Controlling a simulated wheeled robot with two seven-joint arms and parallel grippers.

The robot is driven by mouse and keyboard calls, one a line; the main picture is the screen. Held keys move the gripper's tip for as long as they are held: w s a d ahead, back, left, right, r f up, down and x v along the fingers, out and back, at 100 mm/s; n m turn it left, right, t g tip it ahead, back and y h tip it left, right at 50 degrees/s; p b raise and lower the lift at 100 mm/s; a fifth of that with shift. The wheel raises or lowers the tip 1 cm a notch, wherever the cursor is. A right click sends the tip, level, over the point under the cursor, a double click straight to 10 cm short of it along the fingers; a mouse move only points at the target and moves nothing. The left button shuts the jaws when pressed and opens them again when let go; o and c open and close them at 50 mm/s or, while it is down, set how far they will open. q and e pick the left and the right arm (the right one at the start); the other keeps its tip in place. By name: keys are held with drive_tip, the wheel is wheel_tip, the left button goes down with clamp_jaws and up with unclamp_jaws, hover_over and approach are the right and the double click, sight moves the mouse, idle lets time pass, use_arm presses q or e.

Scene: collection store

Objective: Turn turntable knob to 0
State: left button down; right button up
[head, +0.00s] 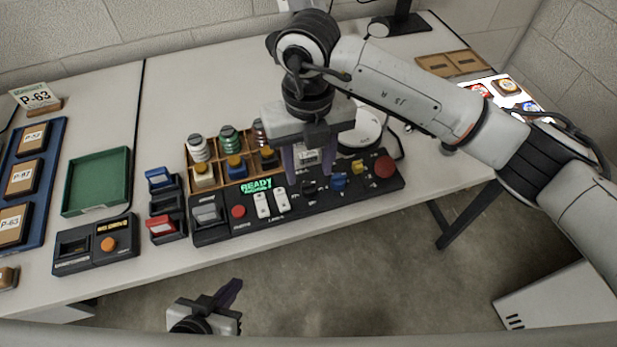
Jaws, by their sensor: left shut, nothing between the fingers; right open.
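A black control panel (296,211) lies along the front of the table. It carries a black knob (309,187), a blue knob (339,182) and a yellow control (357,167). The labels are too small to read, so I cannot tell which one is the turntable knob or its setting. A white round turntable (366,128) stands behind the panel, partly hidden by my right arm. My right gripper (309,173) is open, pointing down above the panel, near the black knob; contact cannot be told. My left gripper (232,297) is shut and empty, low in front of the table.
The panel also has a red button (384,166), white switches (271,204) and a lit green READY display (256,186). A wooden rack (190,172) with spools stands behind. A green tray (97,182) and an orange-knobbed black box (95,245) lie left.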

sight(308, 184)
wheel_tip(308, 184, down, 5)
drive_tip(key=shift+f, duration=0.1)
idle(0.3)
drive_tip(key=c, duration=1)
